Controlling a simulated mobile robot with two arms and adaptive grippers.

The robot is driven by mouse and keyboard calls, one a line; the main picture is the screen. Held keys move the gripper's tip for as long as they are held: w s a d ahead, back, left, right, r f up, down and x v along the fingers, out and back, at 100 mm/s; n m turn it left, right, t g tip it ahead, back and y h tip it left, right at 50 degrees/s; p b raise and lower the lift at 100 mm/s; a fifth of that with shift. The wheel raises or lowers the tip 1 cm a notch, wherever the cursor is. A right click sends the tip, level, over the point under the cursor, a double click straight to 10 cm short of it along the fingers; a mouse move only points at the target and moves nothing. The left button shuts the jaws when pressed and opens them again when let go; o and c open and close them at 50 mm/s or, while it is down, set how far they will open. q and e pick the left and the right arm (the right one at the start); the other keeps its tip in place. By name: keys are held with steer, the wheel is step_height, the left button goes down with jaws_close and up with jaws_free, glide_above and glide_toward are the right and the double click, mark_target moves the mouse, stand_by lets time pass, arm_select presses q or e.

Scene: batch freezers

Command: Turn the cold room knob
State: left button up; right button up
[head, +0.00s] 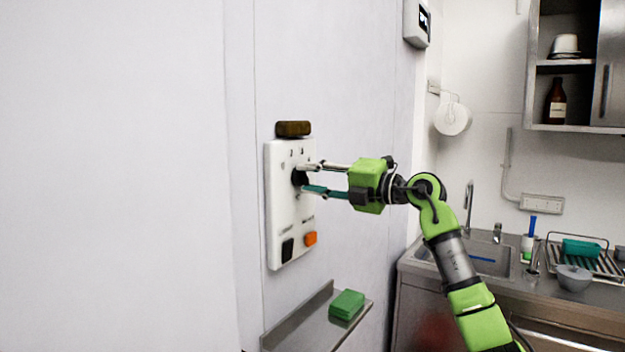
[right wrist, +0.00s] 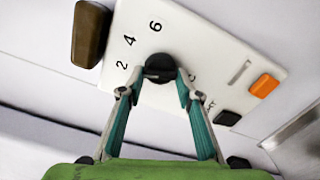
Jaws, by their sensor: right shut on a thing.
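The cold room knob (head: 299,178) is a black round dial on a white control panel (head: 284,222) fixed to the pale wall. Numbers are printed around it, and 2, 4 and 6 can be read in the right wrist view. My right gripper (head: 306,178) is at the panel, its two fingers on either side of the knob. In the right wrist view the fingertips of the right gripper (right wrist: 160,84) are shut on the knob (right wrist: 159,67). The knob's pointer cannot be made out. My left gripper is not in view.
A brown block (head: 293,129) sits at the panel's top edge. A black switch (head: 288,249) and an orange one (head: 310,239) are low on the panel. Below, a metal shelf (head: 300,335) holds a green sponge (head: 347,304). A sink counter (head: 400,262) stands at right.

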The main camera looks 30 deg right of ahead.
steer(key=shift+f, duration=0.1)
steer(key=o, duration=1.1)
steer(key=shift+o, duration=0.2)
steer(key=v, duration=1.2)
